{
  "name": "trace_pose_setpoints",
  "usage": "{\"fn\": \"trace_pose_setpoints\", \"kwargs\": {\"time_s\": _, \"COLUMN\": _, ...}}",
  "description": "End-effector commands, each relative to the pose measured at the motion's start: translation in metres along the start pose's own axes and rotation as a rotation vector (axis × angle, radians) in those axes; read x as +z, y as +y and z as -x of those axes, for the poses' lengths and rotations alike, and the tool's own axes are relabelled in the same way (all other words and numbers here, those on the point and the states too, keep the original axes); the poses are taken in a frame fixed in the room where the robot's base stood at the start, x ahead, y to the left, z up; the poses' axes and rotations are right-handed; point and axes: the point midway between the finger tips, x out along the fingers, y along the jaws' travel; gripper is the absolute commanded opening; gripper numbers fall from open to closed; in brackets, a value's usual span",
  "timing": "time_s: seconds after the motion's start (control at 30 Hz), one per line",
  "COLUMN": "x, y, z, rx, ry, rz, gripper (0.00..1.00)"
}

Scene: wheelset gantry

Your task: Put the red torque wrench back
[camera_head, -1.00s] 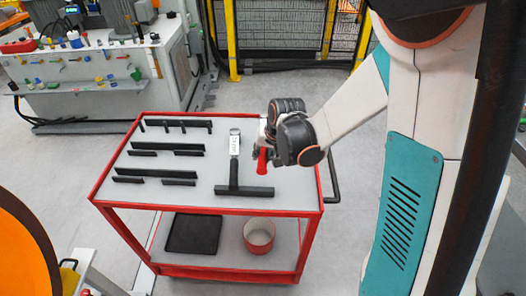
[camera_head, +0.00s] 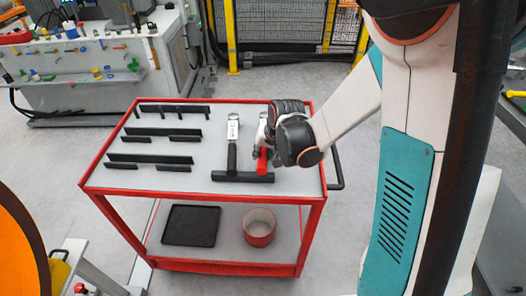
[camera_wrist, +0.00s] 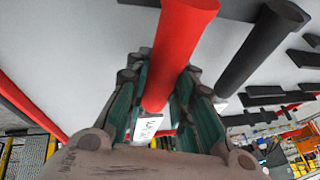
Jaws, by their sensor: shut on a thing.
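The red torque wrench's handle (camera_head: 262,161) shows below my gripper (camera_head: 268,138) in the head view, over the right part of the cart top. In the wrist view my gripper (camera_wrist: 165,110) is shut on the red wrench (camera_wrist: 180,50), with its green-lined fingers on both sides of it. A white label shows between the fingers. A wrench with a black handle (camera_head: 232,155) and a light head lies to the left, its handle end at a black bar (camera_head: 243,177). I cannot tell whether the red wrench touches the cart top.
The red-framed cart (camera_head: 200,192) has several black rails (camera_head: 150,158) on the left of its top. Its lower shelf holds a black tray (camera_head: 191,225) and a round red-rimmed container (camera_head: 259,228). A workbench (camera_head: 90,70) stands behind left.

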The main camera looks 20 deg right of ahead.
Motion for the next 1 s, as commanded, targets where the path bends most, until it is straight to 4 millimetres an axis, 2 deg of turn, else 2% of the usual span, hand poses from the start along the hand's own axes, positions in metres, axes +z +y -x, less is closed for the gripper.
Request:
{"fn": "trace_pose_setpoints", "kwargs": {"time_s": 0.93, "x": 0.004, "y": 0.003, "z": -0.011, "rx": 0.000, "ry": 0.001, "rz": 0.000, "gripper": 0.00}}
{"fn": "trace_pose_setpoints", "kwargs": {"time_s": 0.97, "x": 0.004, "y": 0.003, "z": -0.010, "rx": 0.000, "ry": 0.001, "rz": 0.000, "gripper": 0.29}}
{"fn": "trace_pose_setpoints", "kwargs": {"time_s": 1.0, "x": 0.004, "y": 0.003, "z": -0.010, "rx": 0.000, "ry": 0.001, "rz": 0.000, "gripper": 0.38}}
